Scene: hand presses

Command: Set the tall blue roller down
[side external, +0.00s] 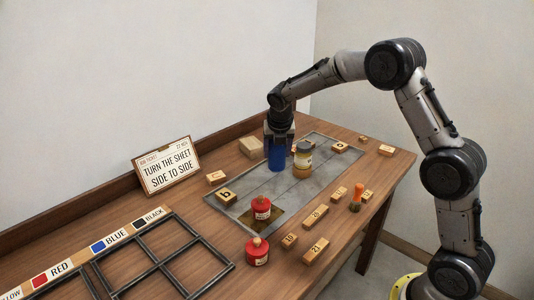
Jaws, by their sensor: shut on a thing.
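The tall blue roller (277,157) is upright under my gripper (279,138), over the grey metal plate (293,190). My gripper points down and is shut on the roller's upper part. The roller's lower end appears at or very near the plate; I cannot tell whether it touches.
Red bottles (261,208) (257,252) stand at the plate's front. Wooden letter blocks (226,197) lie around. An orange-topped item (356,197) stands right. A sign (167,166) stands behind, and a dark divided frame (160,255) with colour labels lies left.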

